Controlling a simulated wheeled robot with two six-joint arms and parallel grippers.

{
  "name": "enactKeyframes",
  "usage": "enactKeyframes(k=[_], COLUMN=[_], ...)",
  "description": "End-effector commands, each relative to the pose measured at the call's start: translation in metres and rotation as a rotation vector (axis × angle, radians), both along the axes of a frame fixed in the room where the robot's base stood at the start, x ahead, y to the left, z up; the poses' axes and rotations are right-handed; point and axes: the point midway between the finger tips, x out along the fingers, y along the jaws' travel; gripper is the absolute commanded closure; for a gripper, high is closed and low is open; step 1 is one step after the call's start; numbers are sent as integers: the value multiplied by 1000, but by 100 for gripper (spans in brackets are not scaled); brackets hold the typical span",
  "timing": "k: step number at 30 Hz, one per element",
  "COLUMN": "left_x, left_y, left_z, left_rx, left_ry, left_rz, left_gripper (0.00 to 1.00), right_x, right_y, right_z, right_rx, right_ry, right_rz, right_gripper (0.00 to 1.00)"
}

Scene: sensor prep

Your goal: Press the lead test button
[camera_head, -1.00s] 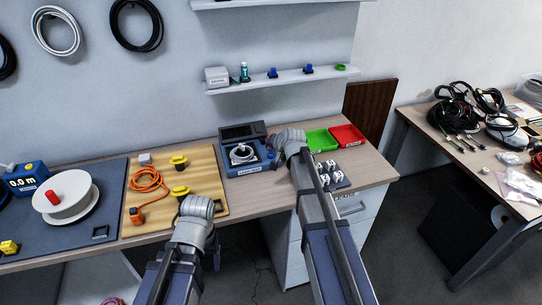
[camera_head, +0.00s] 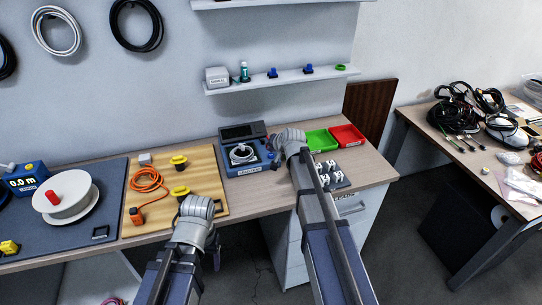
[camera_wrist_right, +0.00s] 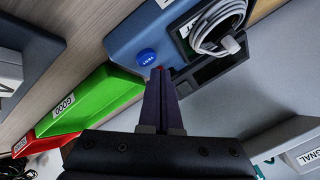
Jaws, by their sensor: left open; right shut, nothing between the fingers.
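The lead test station (camera_head: 243,168) is a blue device with a dark screen at its back and a coiled grey lead (camera_head: 242,153) on it. In the right wrist view, the round blue test button (camera_wrist_right: 147,57) stands on the blue housing (camera_wrist_right: 130,35). My right gripper (camera_wrist_right: 160,72) is shut and empty, its tips just beside the button in that picture; I cannot tell whether they touch anything. A small red spot shows at the tips. In the head view my right wrist hides its fingers. My left gripper (camera_head: 216,257), mostly hidden by its wrist, is open before the bench's front edge.
A green bin (camera_head: 320,141) and a red bin (camera_head: 347,136) stand right of the station, with white-topped parts on a dark holder (camera_head: 341,184) in front. A wooden board (camera_head: 208,165) with an orange cable lies left. A shelf (camera_head: 290,82) hangs above.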

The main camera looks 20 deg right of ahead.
Motion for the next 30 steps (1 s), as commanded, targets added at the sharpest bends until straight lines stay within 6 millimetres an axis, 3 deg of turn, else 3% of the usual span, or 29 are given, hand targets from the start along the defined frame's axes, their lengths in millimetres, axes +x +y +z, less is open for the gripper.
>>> enactKeyframes(k=[30], left_x=[0], left_y=[0], left_z=[-10], left_rx=[0], left_ry=[0], left_rz=[0], left_gripper=[31], right_x=[0], right_y=[0], right_z=[-10], right_rx=[0], right_ry=[0], right_rz=[0], right_gripper=[100])
